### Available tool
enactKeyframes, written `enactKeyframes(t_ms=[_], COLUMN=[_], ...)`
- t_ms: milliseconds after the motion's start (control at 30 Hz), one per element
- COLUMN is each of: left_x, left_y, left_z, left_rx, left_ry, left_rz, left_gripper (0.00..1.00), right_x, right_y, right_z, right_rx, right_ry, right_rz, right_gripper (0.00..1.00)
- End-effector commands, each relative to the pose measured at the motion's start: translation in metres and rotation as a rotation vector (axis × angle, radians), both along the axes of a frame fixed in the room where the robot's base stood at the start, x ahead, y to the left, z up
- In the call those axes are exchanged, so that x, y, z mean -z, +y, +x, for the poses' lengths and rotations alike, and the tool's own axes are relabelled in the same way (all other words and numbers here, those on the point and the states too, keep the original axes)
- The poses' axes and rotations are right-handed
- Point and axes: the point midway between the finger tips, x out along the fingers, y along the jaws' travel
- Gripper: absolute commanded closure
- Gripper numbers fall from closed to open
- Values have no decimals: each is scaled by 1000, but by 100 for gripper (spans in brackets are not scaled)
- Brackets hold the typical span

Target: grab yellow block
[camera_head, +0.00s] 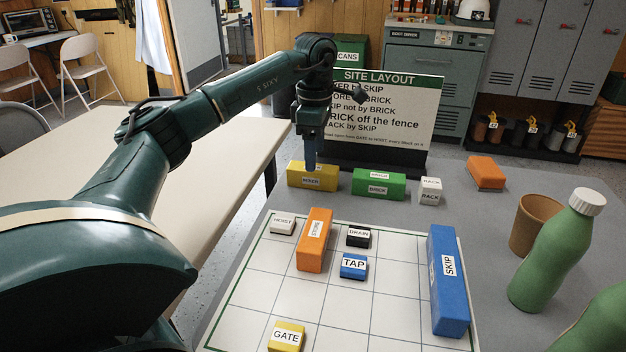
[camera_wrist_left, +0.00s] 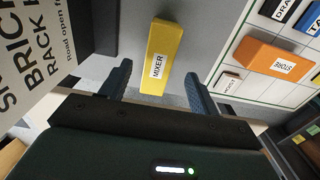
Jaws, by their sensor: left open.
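The yellow block labelled MIXER (camera_head: 318,177) lies at the back of the grey table, in front of the sign. It also shows in the left wrist view (camera_wrist_left: 162,55). My left gripper (camera_head: 311,160) is above it, pointing down. In the left wrist view the open fingers (camera_wrist_left: 157,88) stand on either side of the block's near end, with nothing held. Whether they reach down to its height I cannot tell. A second, smaller yellow block labelled GATE (camera_head: 286,337) lies on the front of the grid board (camera_head: 262,289). My right gripper does not show.
The SITE LAYOUT sign (camera_head: 385,110) stands just behind MIXER. A green BRICK block (camera_head: 379,184) lies right of it, then a white RACK block (camera_head: 430,190). Orange STORE (camera_head: 314,240) and blue SKIP (camera_head: 448,280) are on the board. A green bottle (camera_head: 550,255) stands at right.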

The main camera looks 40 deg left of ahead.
Motion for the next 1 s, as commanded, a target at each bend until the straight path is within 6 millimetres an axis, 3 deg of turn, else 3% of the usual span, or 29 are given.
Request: enactKeyframes(t_ms=[400, 700, 1000], left_x=[51, 53, 53], left_y=[6, 5, 5], left_z=[-2, -1, -1], left_rx=[1, 1, 1], left_ry=[2, 0, 0], left_rz=[0, -1, -1], left_gripper=[38, 39, 64], right_x=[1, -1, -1], right_y=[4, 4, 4], right_z=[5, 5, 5], right_rx=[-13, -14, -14], right_ry=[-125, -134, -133], right_rz=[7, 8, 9], right_gripper=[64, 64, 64])
